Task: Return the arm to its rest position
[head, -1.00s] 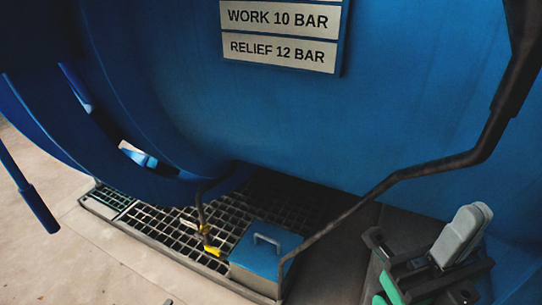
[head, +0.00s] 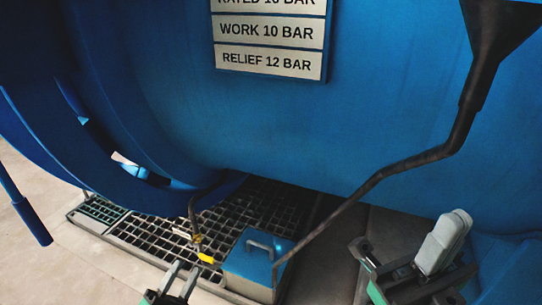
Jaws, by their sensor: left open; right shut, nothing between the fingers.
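My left gripper (head: 186,268) comes in at the bottom edge, left of the middle. Its two dark fingers point up the picture and stand apart with nothing between them. It appears just in front of the floor grating and left of the blue box. My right gripper (head: 457,219) is at the lower right, in front of the blue vessel (head: 330,130). Its pale grey fingers are together and hold nothing. Most of both arms is out of view.
A blue box with a handle (head: 262,268) stands on the floor grating (head: 150,236). A yellow-handled valve (head: 206,258) hangs beside it. A bent dark pipe (head: 400,165) crosses in front of the vessel. A pressure sign (head: 268,32) is above. Bare floor (head: 40,265) lies at left.

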